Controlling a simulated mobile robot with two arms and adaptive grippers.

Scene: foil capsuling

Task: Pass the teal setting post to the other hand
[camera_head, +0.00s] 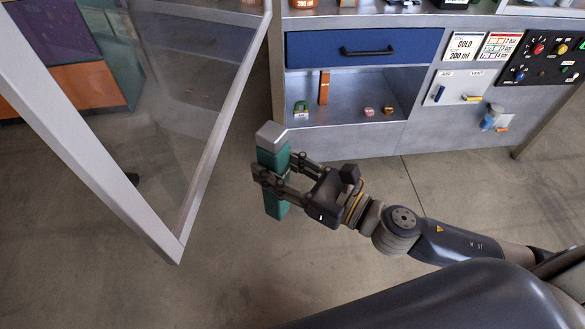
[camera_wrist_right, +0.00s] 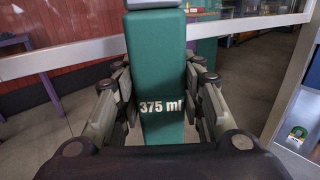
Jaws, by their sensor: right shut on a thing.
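The teal setting post (camera_head: 275,208) is a tall square block with a grey metal cap. It stands roughly upright in the air, tilted a little in the head view. My right gripper (camera_head: 272,180) is shut on it around its middle, with a finger on each side. In the right wrist view the post (camera_wrist_right: 160,75) fills the centre and carries the label "375 ml"; the fingers of my right gripper (camera_wrist_right: 160,100) flank it. My left gripper is in neither view.
An open glass door with a pale metal frame (camera_head: 215,140) stands just left of the post. Behind is a grey cabinet with a blue drawer (camera_head: 330,48) and an open shelf (camera_head: 345,112) holding small items. A control panel (camera_head: 545,58) is at the right. Floor below is clear.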

